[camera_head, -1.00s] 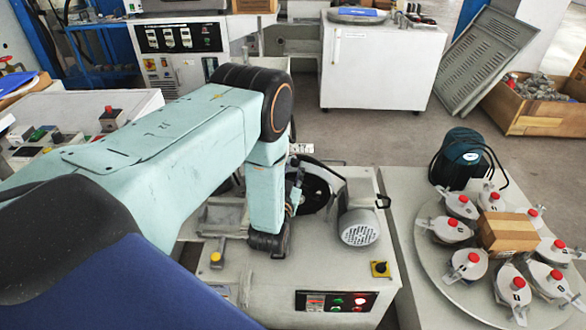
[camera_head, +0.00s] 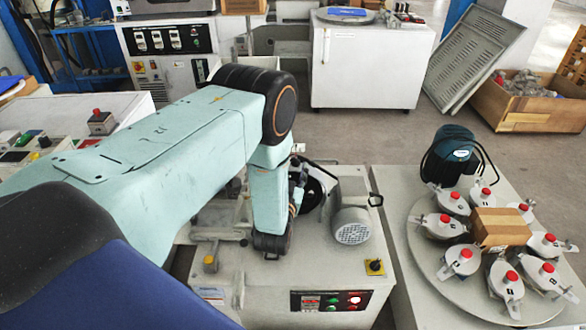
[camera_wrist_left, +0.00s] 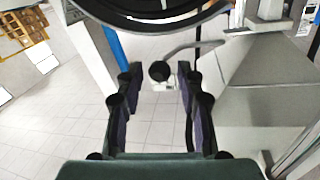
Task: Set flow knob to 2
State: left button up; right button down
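A round black knob (camera_wrist_left: 159,71) on a small white fitting shows straight ahead between my left gripper's fingers in the wrist view. Its markings cannot be read, and I cannot tell for sure that it is the flow knob. My left gripper (camera_wrist_left: 158,84) is open, with its two dark fingers apart and nothing held between them. In the head view the left gripper (camera_head: 297,194) is small and partly hidden behind my forearm, beside the dark wheel of the machine. A black knob on a yellow plate (camera_head: 375,267) sits on the machine's top. My right gripper is not in view.
A grey motor (camera_head: 352,228) stands on the machine right of my arm. A panel with lit buttons (camera_head: 331,301) is on its front. A round turntable (camera_head: 435,262) with several red-capped canisters stands at the right. Open floor (camera_head: 370,138) lies behind.

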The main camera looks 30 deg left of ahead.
pick_arm(q)
jog(key=shift+o, duration=0.4)
jog(key=v, duration=1.2)
jog(key=shift+d, duration=0.1)
